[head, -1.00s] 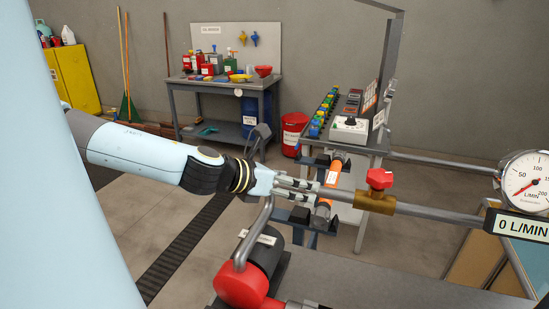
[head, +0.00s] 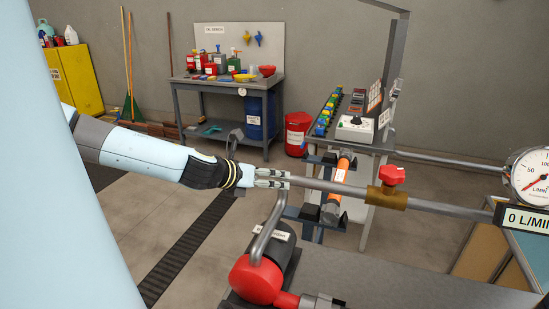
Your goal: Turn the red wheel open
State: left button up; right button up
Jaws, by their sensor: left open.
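The red wheel (head: 391,174) sits on top of a brass valve body (head: 386,197) on the grey pipe, right of the middle in the head view. My left gripper (head: 288,179) is open and empty. Its fingers point right and overlap the left end of the pipe in the picture, well to the left of the red wheel and apart from it. Whether the fingers touch the pipe I cannot tell. My right gripper is out of view.
A round gauge (head: 532,177) with a "0 L/MIN" sign (head: 527,218) is at the right edge. A red and black pump (head: 256,279) stands below my gripper. A control bench (head: 360,142) and a workbench (head: 224,88) are behind.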

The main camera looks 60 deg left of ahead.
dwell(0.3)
pick_arm(q)
jog(key=m+t+y+b, duration=0.3)
jog(key=t+y+b, duration=0.15)
jog(key=b, duration=0.35)
send_near(392, 173)
jog(key=w+f, duration=0.1)
jog(key=w, duration=0.1)
jog(key=shift+t, duration=0.35)
jog(key=x, duration=0.5)
jog(key=a+x, duration=0.1)
jog(key=x, duration=0.2)
jog(key=shift+w+a+f, duration=0.15)
jog(key=shift+f, duration=0.1)
jog(key=shift+w+a, duration=0.2)
jog(key=shift+w, duration=0.25)
